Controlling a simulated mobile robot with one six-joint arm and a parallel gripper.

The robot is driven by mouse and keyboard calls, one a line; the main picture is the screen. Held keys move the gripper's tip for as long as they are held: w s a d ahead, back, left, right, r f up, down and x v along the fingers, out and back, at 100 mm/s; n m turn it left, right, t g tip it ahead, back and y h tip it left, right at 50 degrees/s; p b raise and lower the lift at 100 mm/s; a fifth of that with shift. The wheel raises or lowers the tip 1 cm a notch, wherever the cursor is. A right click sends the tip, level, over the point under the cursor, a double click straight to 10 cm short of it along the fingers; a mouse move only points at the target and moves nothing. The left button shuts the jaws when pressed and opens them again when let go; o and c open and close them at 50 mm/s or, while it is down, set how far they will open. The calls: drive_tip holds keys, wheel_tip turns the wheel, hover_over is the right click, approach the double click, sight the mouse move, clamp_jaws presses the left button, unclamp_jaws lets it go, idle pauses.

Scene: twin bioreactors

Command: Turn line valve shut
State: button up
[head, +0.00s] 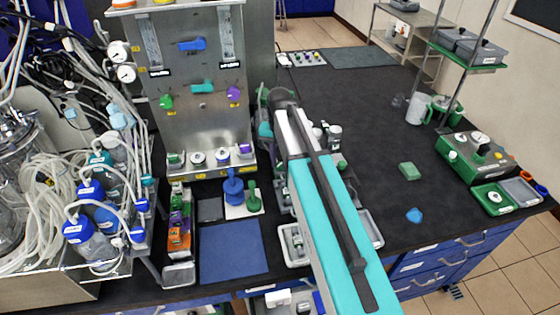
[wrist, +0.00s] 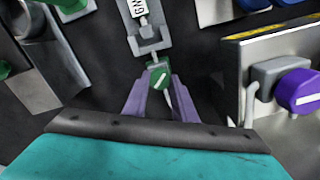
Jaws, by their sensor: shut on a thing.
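In the wrist view, a small green valve knob (wrist: 158,76) with a white line on its face sits at the end of a grey metal fitting (wrist: 147,42) with a white label. My gripper (wrist: 160,84) has its two purple-grey fingers on either side of the knob and is shut on it. The white line runs at a slant. In the head view my teal arm reaches past the right side of the steel panel (head: 205,125). My fingertips and the held knob are hidden there behind the arm.
A purple knob (wrist: 298,91) on a metal box stands close to the right of my gripper in the wrist view. The steel panel carries blue (head: 192,44), teal (head: 201,87) and green (head: 166,102) handles. The black bench top (head: 375,120) is mostly clear right of my arm.

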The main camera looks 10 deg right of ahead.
sight(280, 164)
drive_tip(key=m, duration=0.4)
drive_tip(key=shift+m, duration=2.3)
drive_tip(key=o, duration=1)
drive_tip(key=shift+o, duration=0.2)
drive_tip(key=shift+r, duration=0.1)
wheel_tip(280, 164, up, 14)
drive_tip(key=b, duration=0.3)
drive_tip(key=shift+f, duration=0.2)
